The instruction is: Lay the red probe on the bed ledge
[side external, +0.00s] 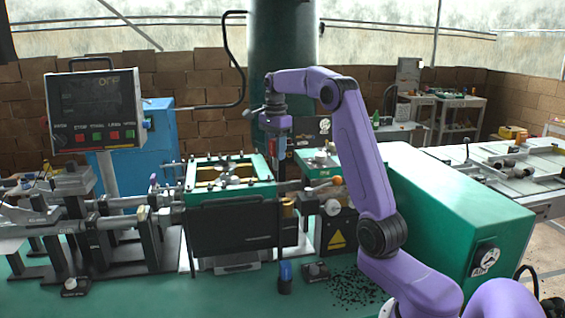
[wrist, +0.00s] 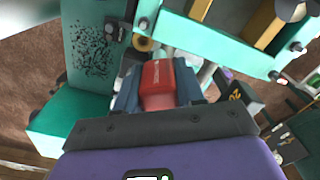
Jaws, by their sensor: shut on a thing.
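The red probe (wrist: 157,78) is between the jaws of my gripper (wrist: 156,96) in the wrist view, with its red body facing the camera. In the side view my gripper (side external: 277,140) points down, and a small red part of the probe (side external: 273,147) shows at its jaws. The jaws are shut on the probe. They are above the right end of the green-framed machine bed (side external: 232,160). The bed frame also shows at the top of the wrist view (wrist: 225,45). I cannot tell which edge is the ledge. The probe's lower end is hard to make out.
A control panel (side external: 97,112) stands at the left, beside a blue cabinet (side external: 160,130). A black front panel (side external: 243,226) hangs below the bed. A large green housing (side external: 455,215) stands at the right. Dark chips (side external: 350,288) lie on the green table (side external: 225,300).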

